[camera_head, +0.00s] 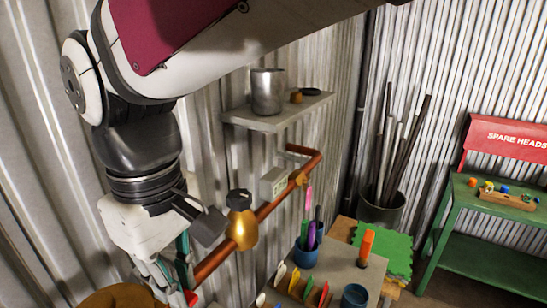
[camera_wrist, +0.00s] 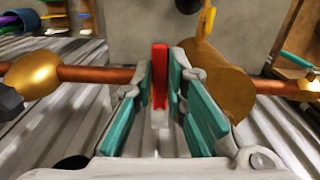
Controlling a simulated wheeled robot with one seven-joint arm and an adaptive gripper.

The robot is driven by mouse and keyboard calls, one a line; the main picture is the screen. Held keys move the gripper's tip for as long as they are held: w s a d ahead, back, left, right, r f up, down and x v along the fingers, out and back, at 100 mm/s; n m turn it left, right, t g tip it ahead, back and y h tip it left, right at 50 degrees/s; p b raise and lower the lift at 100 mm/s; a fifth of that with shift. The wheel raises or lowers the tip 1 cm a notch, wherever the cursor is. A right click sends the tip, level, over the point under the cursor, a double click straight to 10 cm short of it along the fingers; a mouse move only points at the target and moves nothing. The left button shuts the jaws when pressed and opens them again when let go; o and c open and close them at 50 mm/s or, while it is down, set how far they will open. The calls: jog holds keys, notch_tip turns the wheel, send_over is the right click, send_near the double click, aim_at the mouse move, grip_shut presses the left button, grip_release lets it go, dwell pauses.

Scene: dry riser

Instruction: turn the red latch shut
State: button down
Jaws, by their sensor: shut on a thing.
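The red latch (camera_wrist: 159,75) stands upright in the middle of the wrist view, between the teal pads of my gripper (camera_wrist: 161,85). The gripper is shut on it. In the head view my gripper (camera_head: 174,282) hangs at the lower left, and only a small red piece of the latch (camera_head: 191,298) shows beside the fingers. A brown cylinder (camera_wrist: 222,85) lies right beside the right finger; I cannot tell whether they touch. The latch's base is partly hidden by the fingers.
A copper pipe (camera_head: 275,203) runs along the corrugated wall with a golden bulb (camera_head: 242,229) on it, close to my gripper. A shelf (camera_head: 285,119) holds a metal cup (camera_head: 268,92). A table (camera_head: 350,275) with coloured tools stands at the lower right.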

jog(key=w+n+b, duration=0.2)
jog(key=n, duration=0.2)
jog(key=w+n+b, duration=0.2)
jog(key=n, duration=0.3)
jog(key=w+a+n+b, duration=0.1)
jog(key=n+b, duration=0.1)
jog(key=n, duration=0.2)
jog(key=shift+w+a+n, duration=0.1)
jog(key=shift+w+n, duration=0.2)
jog(key=shift+w, duration=0.1)
jog(key=shift+w+a+n+b, duration=0.2)
jog(key=shift+a+n+b, duration=0.1)
jog(key=shift+n, duration=0.55)
jog(key=shift+w+a+n+b, duration=0.2)
jog(key=shift+a+n, duration=0.1)
jog(key=shift+n, duration=0.55)
jog(key=shift+r, duration=0.1)
jog(key=c, duration=1.6)
grip_release()
notch_tip(320, 180, up, 12)
